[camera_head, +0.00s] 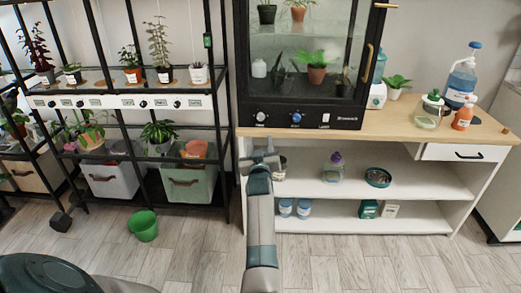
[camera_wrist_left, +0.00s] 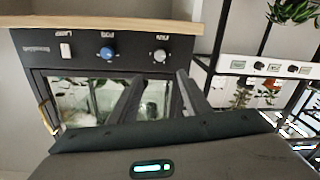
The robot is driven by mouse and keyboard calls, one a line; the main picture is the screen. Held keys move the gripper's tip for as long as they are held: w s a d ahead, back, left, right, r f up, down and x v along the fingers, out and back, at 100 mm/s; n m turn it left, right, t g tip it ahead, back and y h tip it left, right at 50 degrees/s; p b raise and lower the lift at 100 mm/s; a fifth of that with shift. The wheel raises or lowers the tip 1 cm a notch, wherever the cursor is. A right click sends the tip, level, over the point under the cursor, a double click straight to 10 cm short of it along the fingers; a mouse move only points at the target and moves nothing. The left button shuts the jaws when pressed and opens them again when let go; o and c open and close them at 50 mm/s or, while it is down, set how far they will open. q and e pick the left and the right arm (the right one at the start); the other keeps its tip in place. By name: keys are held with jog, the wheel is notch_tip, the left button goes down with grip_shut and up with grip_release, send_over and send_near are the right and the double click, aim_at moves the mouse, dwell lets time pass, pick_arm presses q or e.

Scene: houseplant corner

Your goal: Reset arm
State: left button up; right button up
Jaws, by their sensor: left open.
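My left gripper (camera_head: 265,157) is at the end of my grey arm, which reaches up the middle of the head view. It appears in front of the table's front edge, just below the black glass cabinet. In the left wrist view my left gripper (camera_wrist_left: 156,82) shows two dark fingers spread apart with nothing between them. Behind them is the front of the black cabinet (camera_wrist_left: 120,30) with its knobs, seen upside down. My right gripper is in neither view.
The black cabinet (camera_head: 306,123) stands on a wooden-topped table (camera_head: 400,130) with open shelves holding jars and bottles. A black plant rack (camera_head: 222,150) stands left. Bare floor (camera_head: 350,262) lies in front of the table.

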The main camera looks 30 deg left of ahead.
pick_arm(q)
jog(key=shift+s+d, duration=0.15)
jog(key=shift+s, duration=0.1)
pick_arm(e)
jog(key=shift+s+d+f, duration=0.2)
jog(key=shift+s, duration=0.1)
pick_arm(q)
jog(key=shift+f, duration=0.15)
